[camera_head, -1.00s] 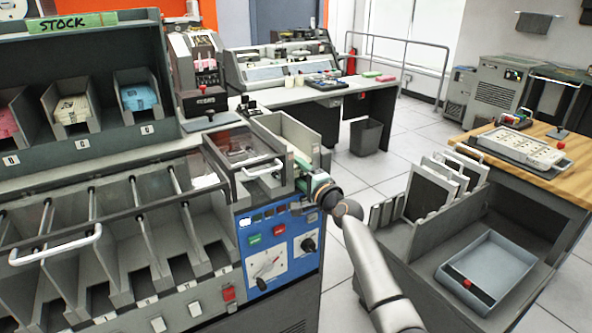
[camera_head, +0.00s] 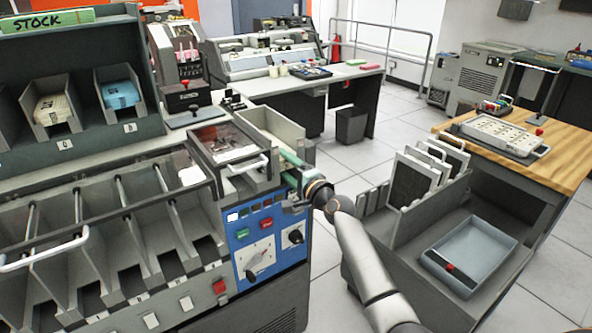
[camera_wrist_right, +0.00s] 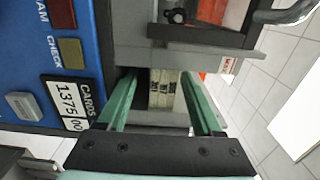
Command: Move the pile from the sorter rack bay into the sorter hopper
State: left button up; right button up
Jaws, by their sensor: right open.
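The card sorter has a blue panel (camera_head: 262,240) and a grey open-topped box at its right end, which looks like the sorter hopper (camera_head: 265,124). The rack bays (camera_head: 120,235) run along the sorter's front left. My right gripper (camera_head: 292,158) is at the hopper's near right end, its green fingers partly hidden there. In the right wrist view a pile of cream cards (camera_wrist_right: 163,90) with dark markings lies in a grey slot, between and beyond the spread green fingers. I cannot tell whether the fingers touch it. My left gripper is not in view.
A lidded glass-topped unit (camera_head: 228,148) with a handle stands left of the hopper. A stock shelf (camera_head: 80,130) holds cards in bins at the upper left. At right are a cart with a blue-grey tray (camera_head: 470,255) and a wooden-topped table (camera_head: 560,160). Tiled floor is free beyond.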

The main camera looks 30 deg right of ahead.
jog(key=s, duration=0.1)
jog(key=s+p, duration=0.1)
jog(key=s, duration=0.1)
jog(key=s+p, duration=0.1)
jog(key=s, duration=0.1)
jog(key=shift+s+d+r, duration=0.15)
jog(key=shift+d, duration=0.1)
jog(key=shift+s+p, duration=0.4)
jog(key=shift+s, duration=0.7)
jog(key=s+a+f+n+g+p, duration=0.1)
jog(key=s+a+f+n+g, duration=0.1)
jog(key=s+a+f+n, duration=0.35)
jog(key=s+a+f+n+g+p, duration=0.2)
jog(key=s+a+f+n+g, duration=0.15)
jog(key=s+f, duration=0.45)
jog(key=s+a+f+n+g+p, duration=0.1)
jog(key=s+a+f+n, duration=0.3)
jog(key=s, duration=0.5)
jog(key=s+a+f+n+g, duration=0.2)
jog(key=s+a+f+n, duration=0.2)
jog(key=s, duration=0.5)
jog(key=shift+s+f+n+y+p, duration=0.35)
jog(key=shift+f+n, duration=0.25)
jog(key=shift+n, duration=0.6)
